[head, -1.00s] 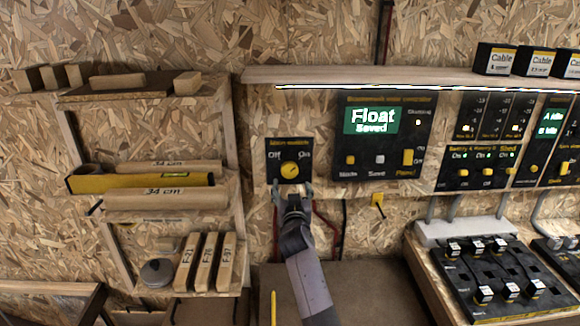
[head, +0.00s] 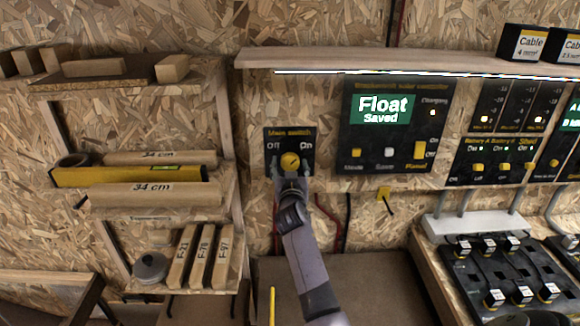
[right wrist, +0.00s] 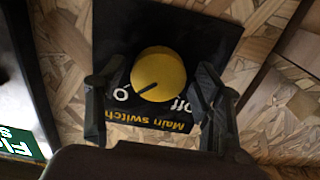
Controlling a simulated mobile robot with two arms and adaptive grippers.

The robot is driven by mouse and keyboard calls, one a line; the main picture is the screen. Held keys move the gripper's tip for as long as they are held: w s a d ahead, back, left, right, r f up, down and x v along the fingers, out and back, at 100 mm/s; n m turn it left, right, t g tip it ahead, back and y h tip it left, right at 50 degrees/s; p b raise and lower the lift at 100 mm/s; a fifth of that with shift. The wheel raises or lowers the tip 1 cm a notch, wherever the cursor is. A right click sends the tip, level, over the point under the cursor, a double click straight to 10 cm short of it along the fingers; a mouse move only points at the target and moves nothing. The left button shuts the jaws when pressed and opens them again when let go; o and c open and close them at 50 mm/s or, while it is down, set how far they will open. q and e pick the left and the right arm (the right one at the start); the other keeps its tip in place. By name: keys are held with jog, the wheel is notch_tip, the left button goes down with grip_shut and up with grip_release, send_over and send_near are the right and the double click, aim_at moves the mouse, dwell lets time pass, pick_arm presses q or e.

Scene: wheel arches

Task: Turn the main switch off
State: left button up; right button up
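The main switch is a black square panel (head: 304,139) on the chipboard wall in the head view, with a round yellow knob (head: 290,161). "Off" is printed at its upper left and "On" at its upper right. In the right wrist view the panel is upside down, and the dark pointer line on the knob (right wrist: 158,74) points toward the "On" side. My right gripper (head: 290,168) reaches up to the knob from below. In the right wrist view my right gripper (right wrist: 160,78) is open, one finger on each side of the knob, with small gaps showing. My left gripper is not in view.
Right of the switch is a controller panel (head: 437,100) reading "Float Saved". A wooden shelf (head: 400,62) runs above. Left is a rack (head: 228,150) with wooden pieces and a yellow level (head: 120,176). Red and black cables hang below the switch.

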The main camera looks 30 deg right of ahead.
jog(key=shift+d, duration=0.1)
jog(key=c, duration=0.5)
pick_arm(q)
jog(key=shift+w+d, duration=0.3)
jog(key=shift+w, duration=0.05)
pick_arm(e)
jog(key=c, duration=0.4)
jog(key=n, duration=0.8)
jog(key=shift+r+n, duration=0.1)
jog(key=shift+n, duration=0.2)
jog(key=n+p, duration=0.1)
jog(key=n, duration=0.3)
jog(key=shift+d+r, duration=0.1)
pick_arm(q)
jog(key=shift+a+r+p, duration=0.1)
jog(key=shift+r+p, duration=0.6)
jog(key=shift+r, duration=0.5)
pick_arm(e)
jog(key=shift+n, duration=2.7)
